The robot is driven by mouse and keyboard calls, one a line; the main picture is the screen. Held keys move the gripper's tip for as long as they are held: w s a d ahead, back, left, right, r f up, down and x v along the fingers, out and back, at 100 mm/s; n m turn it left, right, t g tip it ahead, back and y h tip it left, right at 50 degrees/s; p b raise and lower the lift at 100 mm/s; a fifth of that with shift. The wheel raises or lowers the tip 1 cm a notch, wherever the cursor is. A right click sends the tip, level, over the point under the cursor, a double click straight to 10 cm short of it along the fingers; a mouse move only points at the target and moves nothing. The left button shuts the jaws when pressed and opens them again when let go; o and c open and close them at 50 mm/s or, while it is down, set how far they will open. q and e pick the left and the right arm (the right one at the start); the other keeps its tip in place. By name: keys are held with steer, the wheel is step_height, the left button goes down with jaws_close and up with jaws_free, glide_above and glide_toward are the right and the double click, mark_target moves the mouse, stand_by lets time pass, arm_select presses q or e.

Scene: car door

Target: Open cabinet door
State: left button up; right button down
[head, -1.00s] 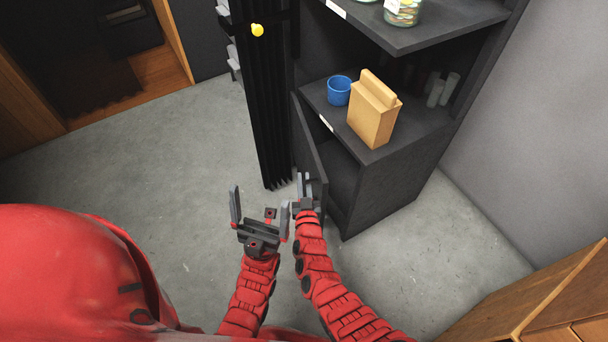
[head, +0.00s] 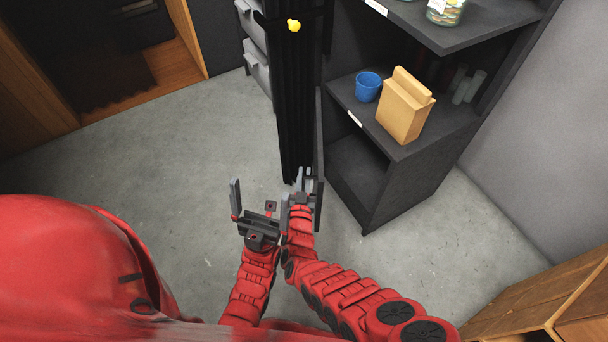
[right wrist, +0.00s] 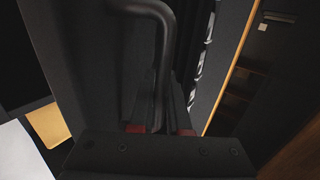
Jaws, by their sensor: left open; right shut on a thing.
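The dark grey cabinet (head: 415,175) stands right of centre in the head view, its lower compartment open to view. Its cabinet door (head: 319,130) is swung wide and shows nearly edge-on, left of the opening. My right gripper (head: 304,185) is at the door's free edge, shut on the door handle. The black bent bar of the handle (right wrist: 157,60) runs down between the fingers in the right wrist view, where the gripper body hides its lower end. My left gripper (head: 260,208) is open and empty, just left of the right gripper and apart from the door.
A blue cup (head: 368,87) and a tan carton (head: 405,108) stand on the shelf above the opening. A black ribbed panel (head: 295,110) stands just left of the door. Grey floor (head: 170,160) is clear to the left. Wooden furniture (head: 545,300) is at lower right.

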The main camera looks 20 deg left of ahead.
steer(key=shift+a, duration=0.25)
stand_by(0.3)
steer(key=c, duration=1.2)
jaws_free()
steer(key=shift+o, duration=0.2)
steer(key=shift+s, duration=0.1)
steer(key=shift+s+d+p, duration=0.1)
steer(key=shift+s+p, duration=0.2)
steer(key=shift+p, duration=0.1)
steer(key=s+d+p, duration=0.3)
steer(key=s+p, duration=0.2)
steer(key=s, duration=1.1)
steer(key=shift+s, duration=0.15)
